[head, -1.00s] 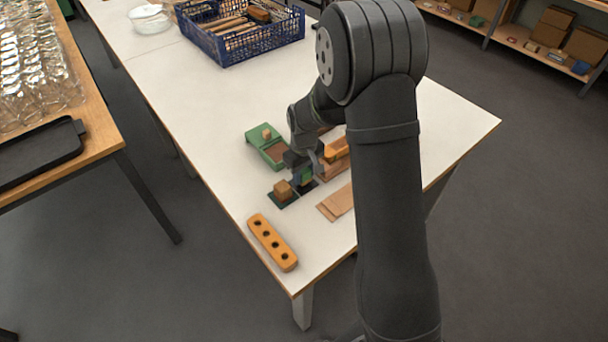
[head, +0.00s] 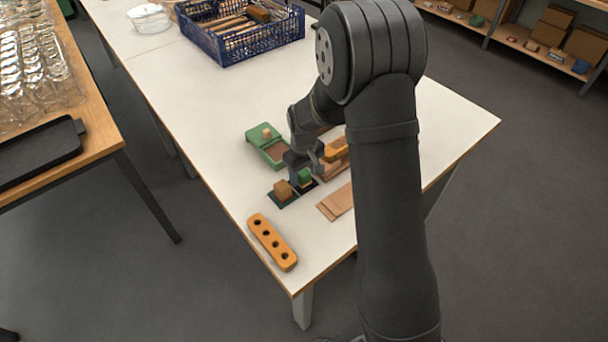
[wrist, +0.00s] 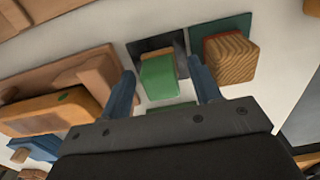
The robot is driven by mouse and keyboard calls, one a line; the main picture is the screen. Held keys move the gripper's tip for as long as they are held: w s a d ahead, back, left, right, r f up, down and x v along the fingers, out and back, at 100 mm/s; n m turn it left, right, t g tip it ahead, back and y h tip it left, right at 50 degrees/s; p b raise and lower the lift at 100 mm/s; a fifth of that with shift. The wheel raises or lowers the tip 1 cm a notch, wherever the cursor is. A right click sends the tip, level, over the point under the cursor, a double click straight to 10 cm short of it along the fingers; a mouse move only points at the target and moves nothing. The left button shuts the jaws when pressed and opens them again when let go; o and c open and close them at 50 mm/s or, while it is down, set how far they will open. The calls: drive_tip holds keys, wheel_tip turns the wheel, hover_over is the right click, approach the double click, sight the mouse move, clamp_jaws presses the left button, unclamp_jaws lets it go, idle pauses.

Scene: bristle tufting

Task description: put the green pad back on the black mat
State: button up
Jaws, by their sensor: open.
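The green pad (head: 304,175) sits on the black mat (head: 310,187) in the head view, with a paler layer under its green top. In the wrist view the green pad (wrist: 159,77) covers the near part of the black mat (wrist: 150,44), whose far part shows bare. My gripper (head: 301,172) is just above and beside the pad. In the wrist view the blue fingers of my gripper (wrist: 163,88) are open, one on each side of the pad, with gaps showing. Whether the pad lies fully inside the mat's near edge is hidden.
A wooden block (head: 282,188) stands on a dark green mat (wrist: 246,24) close beside. An orange holed block (head: 271,242) lies near the table's front edge. A green box (head: 265,141), wooden boards (head: 336,203) and an orange piece (head: 335,149) surround the spot. A blue crate (head: 240,32) stands farther back.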

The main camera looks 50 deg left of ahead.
sight(304, 172)
wheel_tip(304, 172, up, 11)
drive_tip(key=shift+r, duration=0.15)
idle(0.4)
wheel_tip(304, 172, down, 12)
drive_tip(key=shift+r, duration=1.85)
drive_tip(key=shift+f, duration=0.1)
